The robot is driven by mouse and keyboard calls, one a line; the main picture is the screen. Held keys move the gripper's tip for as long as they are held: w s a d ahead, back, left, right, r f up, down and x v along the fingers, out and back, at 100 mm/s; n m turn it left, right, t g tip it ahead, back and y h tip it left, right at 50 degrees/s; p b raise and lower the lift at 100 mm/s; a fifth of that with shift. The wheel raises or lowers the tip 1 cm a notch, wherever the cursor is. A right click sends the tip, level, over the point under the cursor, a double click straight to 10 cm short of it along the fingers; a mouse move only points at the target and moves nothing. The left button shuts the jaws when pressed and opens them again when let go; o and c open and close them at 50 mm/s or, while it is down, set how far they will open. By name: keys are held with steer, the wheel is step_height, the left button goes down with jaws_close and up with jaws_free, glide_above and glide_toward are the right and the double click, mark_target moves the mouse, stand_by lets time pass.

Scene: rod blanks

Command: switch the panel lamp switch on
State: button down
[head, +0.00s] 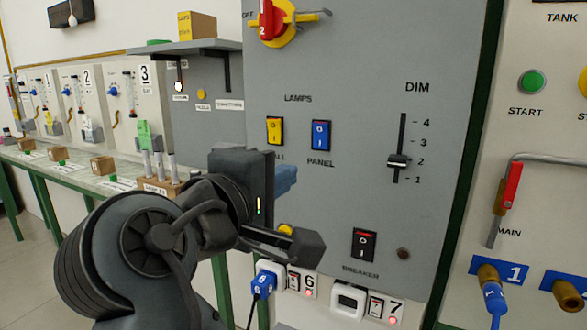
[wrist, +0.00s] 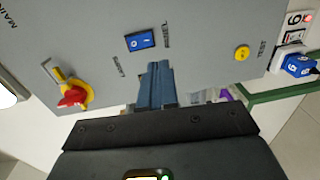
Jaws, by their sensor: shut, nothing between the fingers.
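The panel lamp switch is a blue rocker (head: 320,135) on the grey control panel (head: 350,60), with PANEL written below it. It also shows in the wrist view (wrist: 140,40), turned sideways, just beyond the fingertips. It bears white marks; I cannot tell for sure which side is pressed in. My gripper (head: 291,173) has its blue-grey fingers closed together and empty. In the head view they are below and left of the blue rocker. In the wrist view the fingertips (wrist: 155,66) point towards the panel, apart from the switch in the picture.
A yellow rocker (head: 274,130) sits left of the blue one, its label partly hidden. A red and yellow rotary knob (head: 272,20) is above. A DIM slider (head: 398,162) and a BREAKER rocker (head: 364,245) are right. A yellow TEST button (wrist: 242,52) is near my arm.

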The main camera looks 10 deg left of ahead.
steer(key=shift+f+v, duration=0.15)
steer(key=shift+v, duration=0.6)
steer(key=shift+f+v, duration=0.2)
steer(key=shift+v, duration=0.5)
steer(key=s+d+f+y, duration=0.15)
steer(key=d+f, duration=0.25)
steer(key=f, duration=0.4)
steer(key=s+d+f+n+y, duration=0.1)
steer(key=d+f+y, duration=0.1)
steer(key=d+f, duration=0.35)
steer(key=s+d+f+y, duration=0.1)
steer(key=d+f+y, duration=0.1)
steer(key=f, duration=0.8)
steer(key=s+d+f+m+g+y, duration=0.2)
steer(key=s+d+f+m, duration=0.1)
steer(key=s+d+f, duration=0.75)
steer(key=s+d+r+m, duration=0.2)
steer(key=s+m, duration=0.2)
steer(key=s, duration=0.4)
steer(key=s+d+r+m+h, duration=0.1)
steer(key=s+d+r+m, duration=0.1)
steer(key=s, duration=0.6)
steer(key=s+d+r+m, duration=0.2)
steer(key=s+r+m, duration=0.1)
steer(key=s+m, duration=0.3)
steer(key=shift+s+r+t+h, duration=0.35)
steer(key=shift+s+r+t, duration=0.05)
steer(key=shift+s, duration=0.8)
